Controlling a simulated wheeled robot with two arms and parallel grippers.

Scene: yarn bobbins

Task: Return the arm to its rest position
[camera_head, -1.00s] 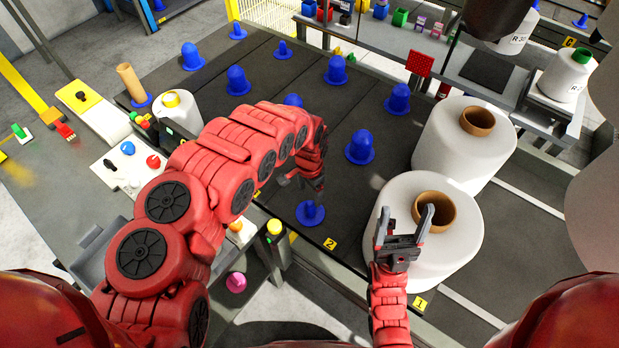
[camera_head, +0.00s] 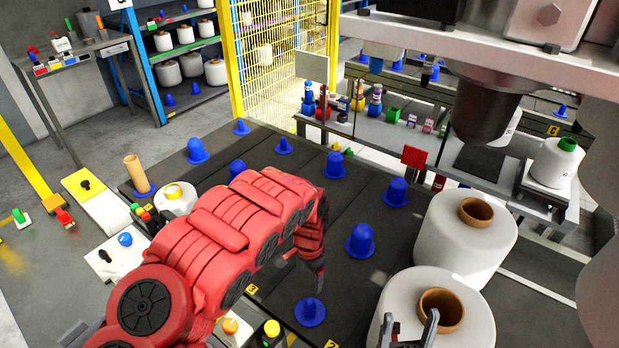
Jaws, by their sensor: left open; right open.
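My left arm reaches in from the lower left over the dark table. Its gripper (camera_head: 318,268) points down above the table, just above and right of a blue peg (camera_head: 310,311) with a round base. It is open and holds nothing that I can see. My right gripper (camera_head: 408,330) shows only its open fingertips at the bottom edge, in front of the near white yarn bobbin (camera_head: 465,300). Whether it touches the bobbin I cannot tell. The rest of my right arm is out of frame.
A second white bobbin (camera_head: 465,235) stands behind the near one. Several blue pegs, such as one (camera_head: 361,241), stand on the dark table (camera_head: 275,205). A control panel (camera_head: 118,262) with buttons is at the left. A yellow mesh fence (camera_head: 280,60) and blue shelves (camera_head: 170,60) stand behind.

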